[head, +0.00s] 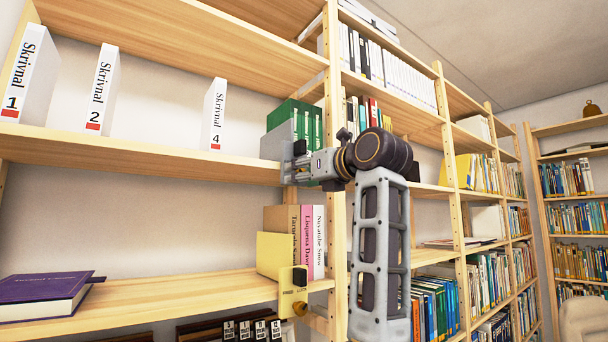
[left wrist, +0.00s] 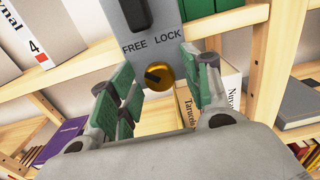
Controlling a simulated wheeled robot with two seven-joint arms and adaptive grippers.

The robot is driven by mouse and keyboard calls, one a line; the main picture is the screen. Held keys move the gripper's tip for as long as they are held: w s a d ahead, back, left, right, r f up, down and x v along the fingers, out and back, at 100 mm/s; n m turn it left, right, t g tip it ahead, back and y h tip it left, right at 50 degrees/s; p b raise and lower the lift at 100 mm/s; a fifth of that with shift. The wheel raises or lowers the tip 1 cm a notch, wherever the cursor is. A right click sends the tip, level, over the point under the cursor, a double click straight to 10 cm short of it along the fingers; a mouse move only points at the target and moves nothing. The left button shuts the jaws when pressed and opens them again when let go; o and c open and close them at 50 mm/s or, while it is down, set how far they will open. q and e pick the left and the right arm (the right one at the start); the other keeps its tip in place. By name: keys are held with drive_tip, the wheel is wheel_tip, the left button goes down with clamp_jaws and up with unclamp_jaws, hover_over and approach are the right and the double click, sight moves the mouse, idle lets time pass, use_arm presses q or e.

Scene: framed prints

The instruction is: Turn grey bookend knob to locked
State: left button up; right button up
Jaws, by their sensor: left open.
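The grey bookend (head: 278,140) stands on the upper shelf against green books. In the left wrist view its grey plate (left wrist: 172,14) reads FREE on the left and LOCK on the right. Below the words is a round brass knob (left wrist: 160,78) with a dark mark on its left part; I cannot tell exactly where the mark points. My left gripper (head: 290,164) is at the front of this bookend. In the left wrist view its green-padded fingers (left wrist: 157,84) are open, one on each side of the knob; I see no clear contact. My right gripper is not in view.
A yellow bookend (head: 292,291) with its own knob stands on the lower shelf beside several books (head: 305,232). White Skrivnal binders (head: 102,88) stand on the upper shelf, and a purple book (head: 45,295) lies below. A wooden upright (head: 336,215) is close to my arm.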

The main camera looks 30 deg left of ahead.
use_arm(q)
drive_tip(key=c, duration=1)
drive_tip(key=shift+m, duration=0.6)
drive_tip(key=shift+m+p, duration=0.65)
drive_tip(key=shift+m, duration=7.75)
drive_tip(key=o, duration=1)
